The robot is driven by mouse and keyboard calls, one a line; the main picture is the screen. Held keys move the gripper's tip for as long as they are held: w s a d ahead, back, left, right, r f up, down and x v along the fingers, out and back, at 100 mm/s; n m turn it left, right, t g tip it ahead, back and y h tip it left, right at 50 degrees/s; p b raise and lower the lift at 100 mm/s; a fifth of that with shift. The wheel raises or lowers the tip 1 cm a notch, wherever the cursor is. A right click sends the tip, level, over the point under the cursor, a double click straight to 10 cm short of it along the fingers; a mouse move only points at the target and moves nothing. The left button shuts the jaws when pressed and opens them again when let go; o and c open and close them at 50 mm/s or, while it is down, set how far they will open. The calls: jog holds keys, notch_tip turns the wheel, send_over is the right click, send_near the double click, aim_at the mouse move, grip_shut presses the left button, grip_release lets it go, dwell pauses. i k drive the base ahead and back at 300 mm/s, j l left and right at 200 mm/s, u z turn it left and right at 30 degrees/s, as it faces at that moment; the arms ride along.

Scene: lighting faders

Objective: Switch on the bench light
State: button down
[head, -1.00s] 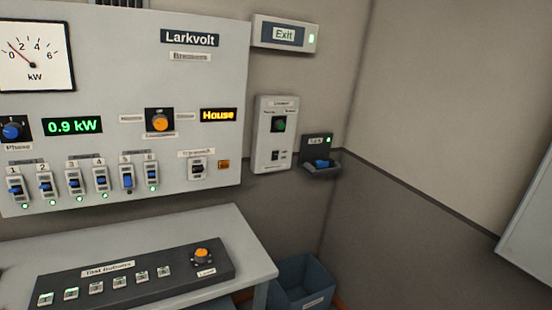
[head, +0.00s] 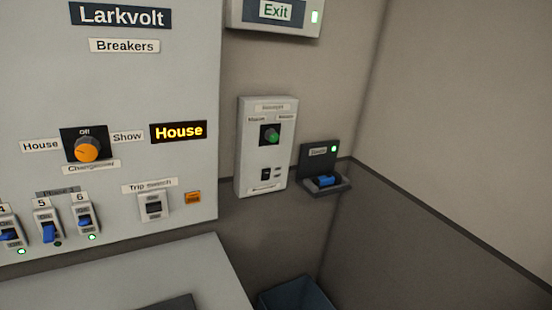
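No lamp or switch here is legibly marked as the bench light. A pale wall box (head: 266,153) right of the panel has a green knob (head: 269,134) and small black switches (head: 266,174); its labels are too blurred to read surely. The Larkvolt breaker panel (head: 150,90) fills the left. Its orange changeover knob (head: 86,149) sits beside a display (head: 178,132) reading House. Breaker 5 (head: 46,231) has a dark lamp below it; the lamps at 4 (head: 11,238) and 6 (head: 84,222) are green. A trip switch (head: 153,207) is to their right. My gripper is out of view.
A dark wall holder (head: 324,165) with a blue item (head: 325,181) and green lamp is right of the box. A grey bench (head: 180,265) and a blue bin (head: 296,294) are below. The right wall is bare.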

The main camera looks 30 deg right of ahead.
aim_at(266, 174)
jog(key=i+l, duration=1.15)
jog(key=i, duration=0.2)
